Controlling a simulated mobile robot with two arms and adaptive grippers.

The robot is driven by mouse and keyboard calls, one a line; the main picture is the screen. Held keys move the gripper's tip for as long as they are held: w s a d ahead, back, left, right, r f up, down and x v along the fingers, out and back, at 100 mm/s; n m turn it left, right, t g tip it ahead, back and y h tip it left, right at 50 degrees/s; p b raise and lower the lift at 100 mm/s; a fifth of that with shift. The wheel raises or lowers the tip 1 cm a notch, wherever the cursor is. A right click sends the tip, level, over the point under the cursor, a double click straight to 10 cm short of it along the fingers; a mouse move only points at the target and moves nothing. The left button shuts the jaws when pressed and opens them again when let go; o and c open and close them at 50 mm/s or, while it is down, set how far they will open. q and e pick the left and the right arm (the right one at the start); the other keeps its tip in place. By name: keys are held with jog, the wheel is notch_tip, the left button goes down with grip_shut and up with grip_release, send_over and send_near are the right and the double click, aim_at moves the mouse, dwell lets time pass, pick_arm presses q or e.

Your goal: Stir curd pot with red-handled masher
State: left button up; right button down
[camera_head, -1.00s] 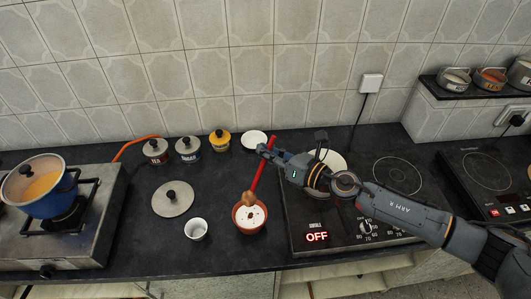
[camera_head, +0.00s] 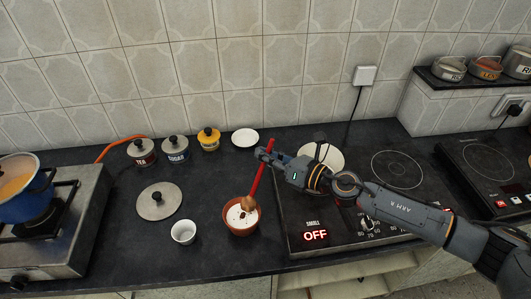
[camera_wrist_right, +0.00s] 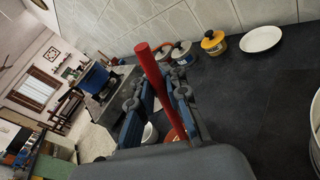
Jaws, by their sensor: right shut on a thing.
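The red-handled masher (camera_head: 258,176) is tilted, with its brown wooden head (camera_head: 248,203) down at the mouth of the curd pot. The curd pot (camera_head: 240,229) is a small terracotta bowl with white curd and dark specks, standing on the counter left of the hob. My right gripper (camera_head: 263,154) is shut on the upper red handle. In the right wrist view the handle (camera_wrist_right: 150,62) rises between the fingers, and the pot is mostly hidden behind the gripper. How deep the head sits in the curd is unclear. My left gripper is not in view.
A white cup (camera_head: 184,232) and a steel lid (camera_head: 158,201) lie left of the pot. Tea, sugar and yellow canisters (camera_head: 209,139) and a white saucer (camera_head: 245,138) stand near the wall. A blue pot (camera_head: 27,203) sits on the left stove. The hob (camera_head: 313,236) reads OFF.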

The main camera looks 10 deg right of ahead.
aim_at(258, 173)
jog(key=shift+s+a+f+b, duration=0.2)
jog(key=shift+a+f+b, duration=0.25)
jog(key=shift+f, duration=0.45)
jog(key=shift+s+a+f+b, duration=0.25)
jog(key=shift+f+b, duration=0.3)
jog(key=shift+f, duration=0.35)
jog(key=shift+s+a+f+b, duration=0.15)
jog(key=shift+a+f+b, duration=0.3)
jog(key=shift+f, duration=0.45)
jog(key=shift+s+d, duration=0.1)
jog(key=shift+s, duration=0.05)
